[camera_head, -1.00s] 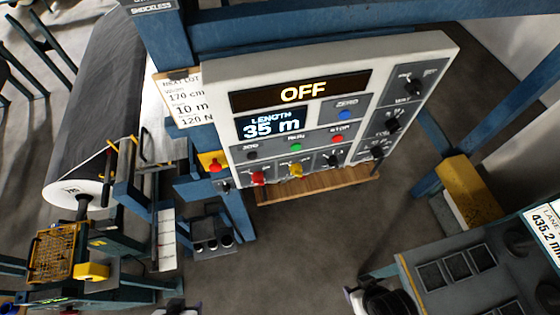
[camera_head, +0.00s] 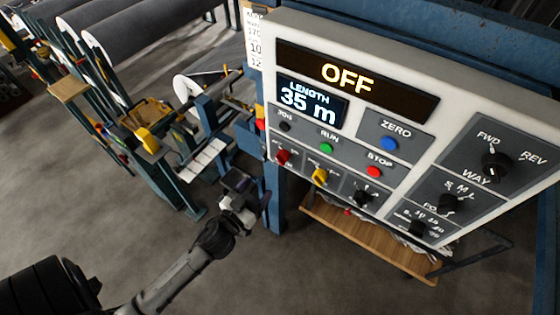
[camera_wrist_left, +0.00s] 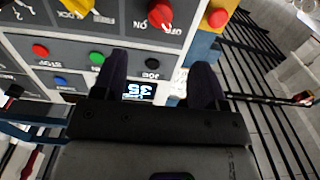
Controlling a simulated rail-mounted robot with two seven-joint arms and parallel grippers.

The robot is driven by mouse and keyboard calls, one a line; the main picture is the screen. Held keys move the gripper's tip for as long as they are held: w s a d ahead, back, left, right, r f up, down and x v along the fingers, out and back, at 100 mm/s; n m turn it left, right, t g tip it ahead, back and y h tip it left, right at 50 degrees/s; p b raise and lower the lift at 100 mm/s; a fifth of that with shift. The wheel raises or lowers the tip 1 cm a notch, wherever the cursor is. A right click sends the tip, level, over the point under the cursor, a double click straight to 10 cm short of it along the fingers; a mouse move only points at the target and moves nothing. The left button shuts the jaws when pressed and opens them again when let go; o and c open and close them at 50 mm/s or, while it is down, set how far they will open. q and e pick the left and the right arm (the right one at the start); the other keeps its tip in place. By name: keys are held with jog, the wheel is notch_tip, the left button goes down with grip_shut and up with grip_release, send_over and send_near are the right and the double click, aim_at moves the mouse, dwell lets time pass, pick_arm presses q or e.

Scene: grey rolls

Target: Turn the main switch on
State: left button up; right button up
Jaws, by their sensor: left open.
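The control panel (camera_head: 400,140) is white with grey fields, and its display (camera_head: 350,78) reads OFF. The red main switch (camera_head: 283,157) is a knob at the panel's lower left. In the left wrist view the panel appears upside down, with the red knob (camera_wrist_left: 160,12) near the top edge beside the word ON. My left gripper (camera_head: 258,188) is just below and left of the red knob in the head view. In the wrist view its two dark fingers (camera_wrist_left: 158,72) are apart with nothing between them, and the knob lies beyond them. My right gripper is not in view.
A yellow knob (camera_head: 320,176) and green button (camera_head: 327,148) are close to the red knob. A red button on a yellow box (camera_wrist_left: 218,17) is beside the panel. A wooden shelf (camera_head: 370,235) is below.

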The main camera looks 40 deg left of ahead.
aim_at(279, 162)
pick_arm(q)
jog(key=w, duration=0.3)
jog(key=w+a+p, duration=0.1)
jog(key=w, duration=0.2)
jog(key=w+p, duration=0.1)
jog(key=w, duration=0.3)
jog(key=shift+a+r, duration=0.15)
jog(key=shift+a, duration=0.1)
jog(key=shift+w+a, duration=0.1)
jog(key=shift+w, duration=0.9)
jog(key=shift+c, duration=0.5)
jog(key=c, duration=0.8)
